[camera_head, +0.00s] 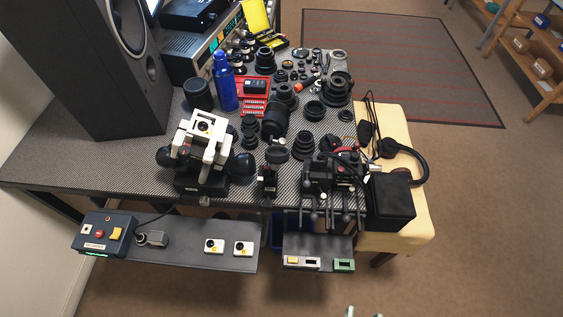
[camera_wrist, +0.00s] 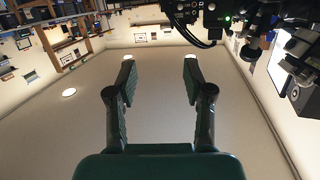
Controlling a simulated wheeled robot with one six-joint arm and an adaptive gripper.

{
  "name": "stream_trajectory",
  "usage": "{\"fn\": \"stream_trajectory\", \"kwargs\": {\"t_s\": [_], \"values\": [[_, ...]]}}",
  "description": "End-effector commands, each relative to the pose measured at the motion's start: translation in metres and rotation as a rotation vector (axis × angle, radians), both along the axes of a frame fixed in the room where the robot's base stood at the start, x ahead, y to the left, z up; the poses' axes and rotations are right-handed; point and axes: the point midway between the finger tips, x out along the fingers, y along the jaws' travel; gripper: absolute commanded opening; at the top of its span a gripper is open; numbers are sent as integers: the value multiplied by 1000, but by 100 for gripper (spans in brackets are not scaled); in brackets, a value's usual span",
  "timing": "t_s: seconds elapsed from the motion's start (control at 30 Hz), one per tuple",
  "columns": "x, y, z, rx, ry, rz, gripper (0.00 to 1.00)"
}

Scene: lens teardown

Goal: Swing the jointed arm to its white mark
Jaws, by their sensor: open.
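I cannot tell for certain which part is the jointed arm. A cluster of black jointed hardware with a red piece (camera_head: 338,172) stands at the front right of the workbench (camera_head: 130,165). A white-topped device on a black base (camera_head: 203,140) stands at the front left. I cannot make out the white mark.
Lens parts crowd the bench top beside a blue bottle (camera_head: 224,82). A large speaker (camera_head: 105,60) stands at left. A control box (camera_head: 104,233) and low panels with switches (camera_head: 228,246) sit along the front. A black box (camera_head: 390,200) and headphones (camera_head: 405,155) occupy the right.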

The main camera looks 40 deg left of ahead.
Motion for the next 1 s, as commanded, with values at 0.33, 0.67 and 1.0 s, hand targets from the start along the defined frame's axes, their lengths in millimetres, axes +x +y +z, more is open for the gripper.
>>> {"fn": "stream_trajectory", "kwargs": {"t_s": [0.33, 0.67, 1.0], "values": [[82, 139, 10, 87, -59, 238, 52], [106, 264, 44, 160, -81, 392, 52], [116, 298, 52, 175, -82, 419, 52]]}}
